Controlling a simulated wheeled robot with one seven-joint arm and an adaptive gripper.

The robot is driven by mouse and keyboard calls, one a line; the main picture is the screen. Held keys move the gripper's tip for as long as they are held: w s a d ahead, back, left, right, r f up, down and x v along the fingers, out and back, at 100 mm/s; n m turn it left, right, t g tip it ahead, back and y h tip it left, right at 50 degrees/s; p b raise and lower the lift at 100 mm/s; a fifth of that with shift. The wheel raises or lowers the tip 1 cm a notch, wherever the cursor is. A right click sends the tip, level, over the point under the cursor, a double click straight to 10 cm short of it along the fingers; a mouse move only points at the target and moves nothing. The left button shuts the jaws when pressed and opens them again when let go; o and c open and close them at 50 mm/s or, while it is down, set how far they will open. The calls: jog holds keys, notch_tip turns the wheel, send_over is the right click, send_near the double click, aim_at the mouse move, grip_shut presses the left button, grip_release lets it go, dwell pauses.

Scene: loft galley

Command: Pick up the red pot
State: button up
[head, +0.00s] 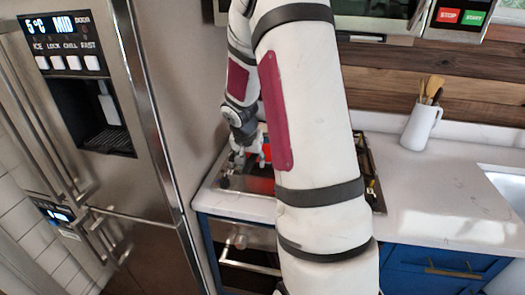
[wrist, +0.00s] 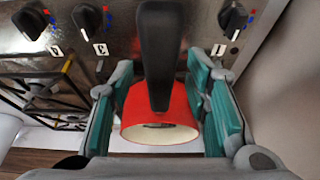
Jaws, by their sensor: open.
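The red pot (wrist: 160,112) with a long black handle (wrist: 162,50) is in the middle of the wrist view. My gripper (wrist: 160,80) is open, with one teal-padded finger on each side of the pot. I cannot tell whether either pad touches it. In the head view only a patch of the red pot (head: 266,150) shows, on the stove beside my gripper (head: 247,156); my arm hides the rest.
The stove (head: 234,180) has black knobs (wrist: 234,19) and a dark burner grate (wrist: 45,100). A steel fridge (head: 150,200) stands close on the left. A white jug with utensils (head: 419,127) stands on the otherwise clear counter (head: 430,190), left of a sink (head: 508,188). A microwave (head: 380,22) hangs above.

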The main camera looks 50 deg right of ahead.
jog(key=shift+c, duration=0.3)
grip_shut()
jog(key=shift+r, duration=0.1)
jog(key=shift+r, duration=0.15)
